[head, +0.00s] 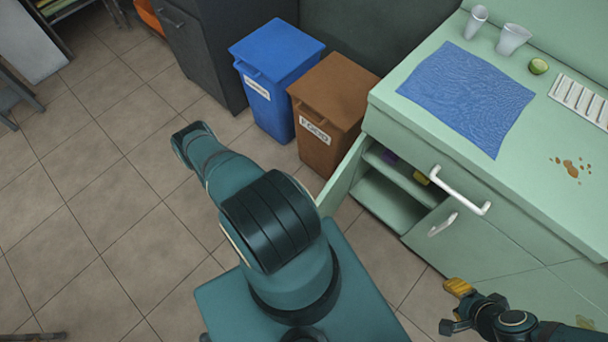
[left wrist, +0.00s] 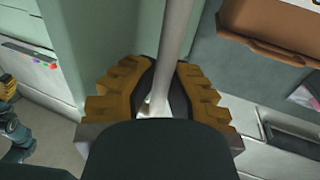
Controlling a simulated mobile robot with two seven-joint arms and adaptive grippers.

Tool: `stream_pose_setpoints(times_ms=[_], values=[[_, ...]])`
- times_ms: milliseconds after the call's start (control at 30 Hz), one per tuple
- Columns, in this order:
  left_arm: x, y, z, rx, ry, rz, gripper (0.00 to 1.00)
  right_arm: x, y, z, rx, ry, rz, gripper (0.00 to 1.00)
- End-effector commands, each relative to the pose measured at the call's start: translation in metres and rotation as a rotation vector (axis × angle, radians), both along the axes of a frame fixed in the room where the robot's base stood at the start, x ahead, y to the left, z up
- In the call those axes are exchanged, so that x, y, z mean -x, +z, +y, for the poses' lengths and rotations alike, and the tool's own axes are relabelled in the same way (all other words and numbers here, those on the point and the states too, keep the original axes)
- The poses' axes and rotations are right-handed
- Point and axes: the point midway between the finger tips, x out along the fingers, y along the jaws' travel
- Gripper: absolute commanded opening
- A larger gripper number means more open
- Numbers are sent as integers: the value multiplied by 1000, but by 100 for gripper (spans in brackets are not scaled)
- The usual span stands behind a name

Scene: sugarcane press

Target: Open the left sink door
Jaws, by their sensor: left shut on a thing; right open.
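The left sink door (head: 342,178) of the pale green counter stands ajar in the head view, swung out to the left. Shelves inside the cabinet (head: 385,200) show through the gap. In the left wrist view, the yellow fingers of my left gripper (left wrist: 160,92) are shut around a white bar handle (left wrist: 178,40), beside a green panel (left wrist: 88,50). My left arm hides this gripper and the door's handle in the head view. My right gripper (head: 456,305) is open and empty, low in front of the counter.
A brown bin (head: 330,95) and a blue bin (head: 275,75) stand left of the cabinet, close to the door. A drawer handle (head: 460,190) and another door handle (head: 442,224) stick out of the counter front. Tiled floor (head: 100,220) at left is clear.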

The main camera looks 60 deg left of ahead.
Motion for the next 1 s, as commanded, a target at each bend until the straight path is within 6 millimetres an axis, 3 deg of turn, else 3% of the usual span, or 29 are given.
stream_pose_setpoints(times_ms=[267,300,400,833,1000], values=[[3,-2,-1,1,-1,8,0,0,0,0,0,0,0,47],[3,-2,-1,1,-1,8,17,0,0,0,0,0,0,47],[2,-1,-1,1,-1,6,46,0,0,0,0,0,0,47],[1,0,0,0,0,1,46,0,0,0,0,0,0,47],[10,-1,0,-1,0,2,46,0,0,0,0,0,0,47]])
